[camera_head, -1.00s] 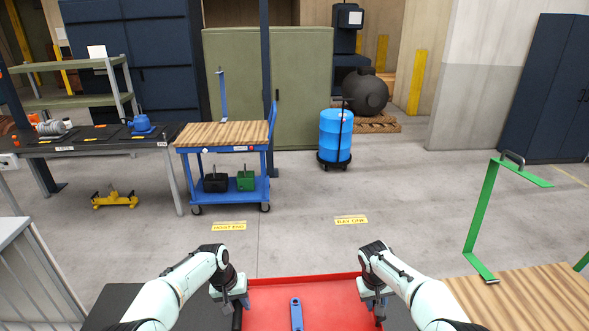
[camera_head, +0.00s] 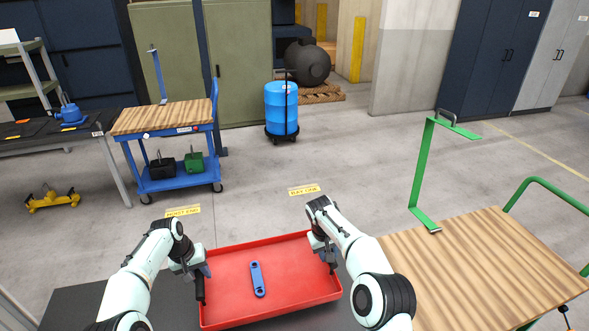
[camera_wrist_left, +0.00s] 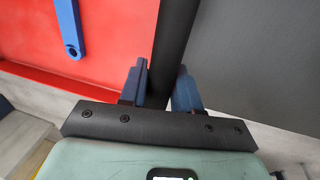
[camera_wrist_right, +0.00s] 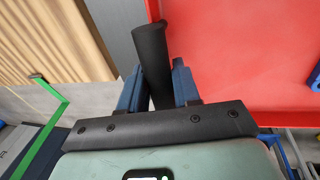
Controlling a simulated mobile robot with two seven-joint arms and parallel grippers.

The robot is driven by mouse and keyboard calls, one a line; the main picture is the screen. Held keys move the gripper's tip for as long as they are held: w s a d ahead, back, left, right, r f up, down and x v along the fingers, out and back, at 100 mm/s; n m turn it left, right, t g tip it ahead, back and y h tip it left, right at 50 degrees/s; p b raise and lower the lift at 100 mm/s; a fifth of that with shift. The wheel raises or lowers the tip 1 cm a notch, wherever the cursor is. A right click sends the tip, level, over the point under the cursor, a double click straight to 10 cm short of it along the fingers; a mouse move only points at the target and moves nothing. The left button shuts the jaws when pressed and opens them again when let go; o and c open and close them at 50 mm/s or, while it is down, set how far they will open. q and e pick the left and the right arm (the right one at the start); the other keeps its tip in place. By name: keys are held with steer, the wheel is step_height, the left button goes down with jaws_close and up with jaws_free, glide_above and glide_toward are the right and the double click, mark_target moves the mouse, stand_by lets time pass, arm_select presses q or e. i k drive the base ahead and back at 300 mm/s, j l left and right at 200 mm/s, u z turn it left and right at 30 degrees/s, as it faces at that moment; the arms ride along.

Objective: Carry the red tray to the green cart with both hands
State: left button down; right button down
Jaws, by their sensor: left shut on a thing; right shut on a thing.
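The red tray (camera_head: 290,296) is in front of me in the head view, with a blue link-shaped part (camera_head: 257,279) lying in it. My left gripper (camera_head: 199,277) is shut on the black handle at the tray's left side; the left wrist view shows the black bar (camera_wrist_left: 172,50) between its fingers. My right gripper (camera_head: 329,262) is shut on the right handle, and the right wrist view shows that black grip (camera_wrist_right: 151,60) between its fingers. The green cart (camera_head: 475,262) has a wooden top and green frame and stands to the right of the tray.
A dark surface (camera_head: 85,305) lies beside and below the tray. The green cart's upright bracket (camera_head: 424,165) rises at its far left corner. A blue cart (camera_head: 165,117) with a wooden top stands at back left, a blue drum (camera_head: 281,108) farther back. The floor between is clear.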

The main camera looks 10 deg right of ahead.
mark_target(476, 279)
steer(key=k+l, duration=0.1)
steer(key=l, duration=2.3)
steer(key=k+l, duration=0.15)
steer(key=l, duration=1.05)
